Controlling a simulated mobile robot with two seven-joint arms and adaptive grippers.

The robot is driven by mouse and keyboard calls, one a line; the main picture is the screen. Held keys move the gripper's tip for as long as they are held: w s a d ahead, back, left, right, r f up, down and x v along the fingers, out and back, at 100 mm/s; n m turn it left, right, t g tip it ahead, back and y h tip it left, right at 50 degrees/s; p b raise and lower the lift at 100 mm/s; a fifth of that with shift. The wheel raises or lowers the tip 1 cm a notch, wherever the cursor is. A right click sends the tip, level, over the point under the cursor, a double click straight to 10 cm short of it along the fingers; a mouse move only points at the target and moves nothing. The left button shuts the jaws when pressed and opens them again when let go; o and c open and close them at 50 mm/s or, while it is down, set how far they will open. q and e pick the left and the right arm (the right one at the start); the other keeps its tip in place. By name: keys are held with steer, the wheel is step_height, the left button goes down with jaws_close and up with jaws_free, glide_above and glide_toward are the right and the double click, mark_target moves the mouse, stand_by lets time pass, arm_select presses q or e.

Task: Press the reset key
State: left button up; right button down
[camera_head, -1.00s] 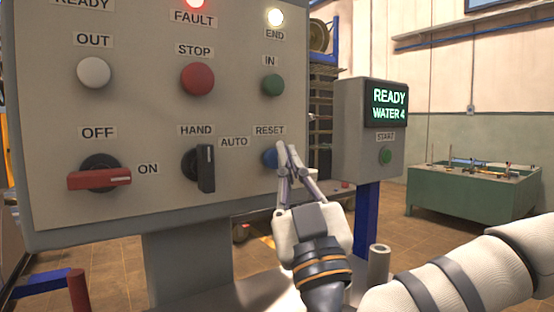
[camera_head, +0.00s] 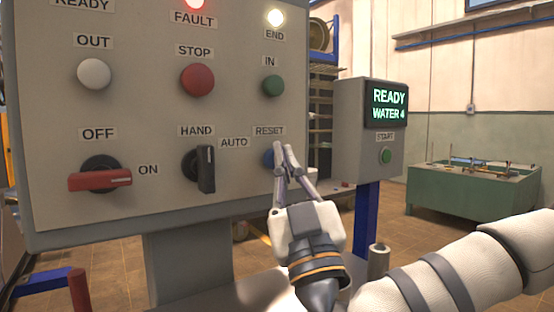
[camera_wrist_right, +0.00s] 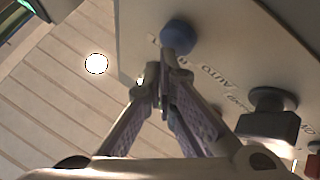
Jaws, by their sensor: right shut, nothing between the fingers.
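The blue reset key (camera_head: 268,158) is a round button under the RESET label (camera_head: 270,131), at the lower right of the grey control panel (camera_head: 230,104). My right gripper (camera_head: 281,146) is shut and empty, with its fingertips in front of the key's right part. In the right wrist view the blue key (camera_wrist_right: 177,36) stands out from the panel, and the gripper's fingertips (camera_wrist_right: 165,60) are right at its lower edge. I cannot tell whether they touch it. My left gripper is not in view.
The black HAND/AUTO switch (camera_head: 205,168) sits left of the key. Above are the green IN button (camera_head: 272,86) and red STOP button (camera_head: 197,79). A lit FAULT lamp (camera_head: 195,3) is red. A READY WATER 4 display box (camera_head: 389,104) stands to the right.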

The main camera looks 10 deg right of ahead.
steer(key=shift+w+a, duration=0.2)
steer(key=shift+w, duration=0.3)
stand_by(0.5)
arm_select(q)
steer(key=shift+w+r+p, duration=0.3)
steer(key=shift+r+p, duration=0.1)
steer(key=shift+p, duration=0.1)
arm_select(e)
steer(key=shift+s+d, duration=0.35)
steer(key=shift+s, duration=0.55)
